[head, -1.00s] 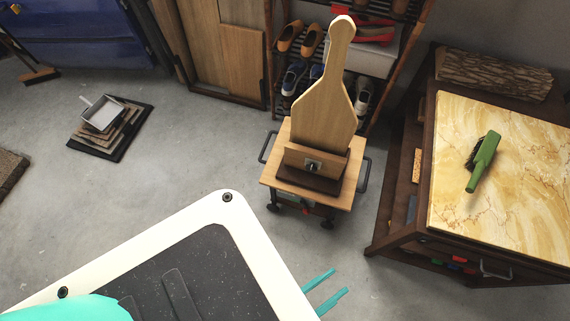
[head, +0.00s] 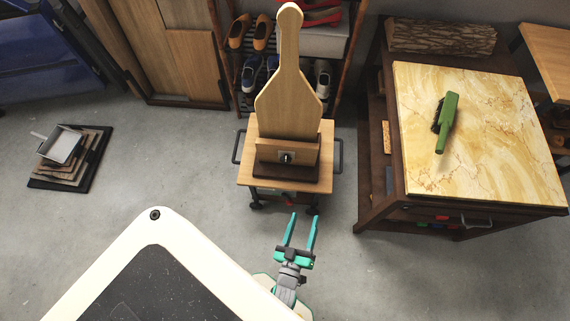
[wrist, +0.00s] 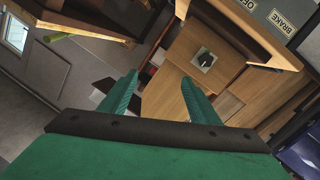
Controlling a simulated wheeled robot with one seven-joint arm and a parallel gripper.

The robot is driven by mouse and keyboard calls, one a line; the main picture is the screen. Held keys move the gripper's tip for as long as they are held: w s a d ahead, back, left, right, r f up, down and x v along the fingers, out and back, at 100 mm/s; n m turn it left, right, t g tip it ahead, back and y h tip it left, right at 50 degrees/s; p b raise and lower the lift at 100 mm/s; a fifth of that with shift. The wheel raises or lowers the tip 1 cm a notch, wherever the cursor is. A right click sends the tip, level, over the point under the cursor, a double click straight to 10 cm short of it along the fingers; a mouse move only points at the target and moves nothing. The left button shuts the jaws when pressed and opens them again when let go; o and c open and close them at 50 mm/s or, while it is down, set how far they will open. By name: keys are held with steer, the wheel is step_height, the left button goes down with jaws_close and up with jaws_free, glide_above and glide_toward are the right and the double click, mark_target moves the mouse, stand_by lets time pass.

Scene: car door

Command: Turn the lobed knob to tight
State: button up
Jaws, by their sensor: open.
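A small dark lobed knob (head: 286,158) sits on a light square plate on the front of a wooden block, below a tall paddle-shaped board (head: 288,95). The board stands on a small wheeled cart (head: 243,172). In the wrist view the knob (wrist: 205,59) shows small and dark on its plate, beyond the fingertips. The mark it points to is too small to read. My gripper (head: 304,217) has two teal fingers apart, with nothing between them. It is in front of the cart and clear of the knob. Its fingers also show in the wrist view (wrist: 160,85).
A marble-topped wooden cabinet (head: 480,170) with a green brush (head: 446,122) stands to the right. A shoe rack (head: 340,60) is behind the cart. A dustpan on stacked mats (head: 65,150) lies at the left. Grey floor is clear between.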

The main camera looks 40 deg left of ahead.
steer(key=w+a+f+n+y, duration=0.2)
steer(key=w+a+f+n, duration=0.3)
steer(key=a, duration=0.4)
steer(key=y, duration=0.1)
glide_toward(286, 162)
steer(key=shift+n+g, duration=0.3)
steer(key=shift+n, duration=0.1)
steer(key=x, duration=0.8)
steer(key=shift+w+a+r, duration=0.15)
steer(key=shift+w+r, duration=0.15)
steer(key=shift+w, duration=0.05)
steer(key=shift+c, duration=0.5)
steer(key=c, duration=1)
